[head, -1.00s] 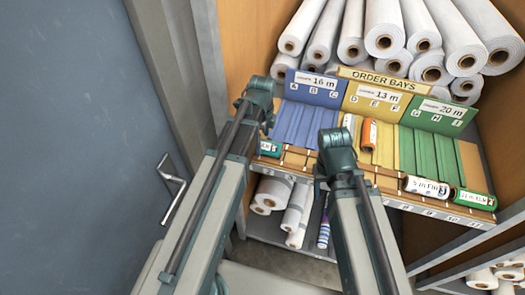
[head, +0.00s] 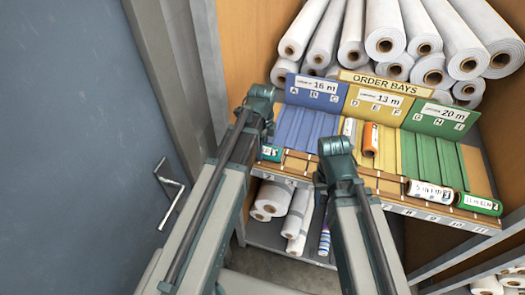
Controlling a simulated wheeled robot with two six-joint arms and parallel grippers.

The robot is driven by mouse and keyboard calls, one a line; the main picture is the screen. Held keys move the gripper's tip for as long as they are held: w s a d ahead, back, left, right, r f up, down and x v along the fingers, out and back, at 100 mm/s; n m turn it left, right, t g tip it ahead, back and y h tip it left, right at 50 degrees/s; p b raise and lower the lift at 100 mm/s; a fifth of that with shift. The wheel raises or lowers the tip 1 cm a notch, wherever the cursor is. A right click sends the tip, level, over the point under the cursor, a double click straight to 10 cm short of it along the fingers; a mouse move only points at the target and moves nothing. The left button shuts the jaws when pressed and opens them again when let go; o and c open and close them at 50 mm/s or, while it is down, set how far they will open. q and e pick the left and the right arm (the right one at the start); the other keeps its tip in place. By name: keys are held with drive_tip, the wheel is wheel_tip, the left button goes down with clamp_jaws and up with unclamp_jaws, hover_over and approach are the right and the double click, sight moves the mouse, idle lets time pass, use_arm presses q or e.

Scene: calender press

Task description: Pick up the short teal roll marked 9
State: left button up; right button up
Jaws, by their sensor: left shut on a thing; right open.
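A short teal roll (head: 271,153) with a white label lies at the left end of the shelf's front row; its number is too small to read. My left gripper (head: 267,127) is just above and beside it, shut on it, though my own wrist hides most of the fingers. The roll still appears at shelf level. My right gripper (head: 338,160) is open over the middle of the front row, its fingers mostly hidden behind its wrist.
Order bays in blue (head: 305,125), yellow (head: 385,150) and green (head: 437,160) stand behind the front row. A white roll (head: 429,191) and a green roll (head: 478,203) lie at right. A grey door (head: 80,150) is at left.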

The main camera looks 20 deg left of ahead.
use_arm(q)
drive_tip(key=shift+r, duration=0.15)
drive_tip(key=shift+r+p, duration=0.55)
drive_tip(key=shift+p, duration=0.15)
wheel_tip(320, 180, up, 3)
drive_tip(key=p, duration=0.3)
drive_tip(key=s+d, duration=1)
drive_tip(key=s, duration=0.2)
drive_tip(key=shift+d+r+p, duration=0.3)
drive_tip(key=shift+d, duration=0.05)
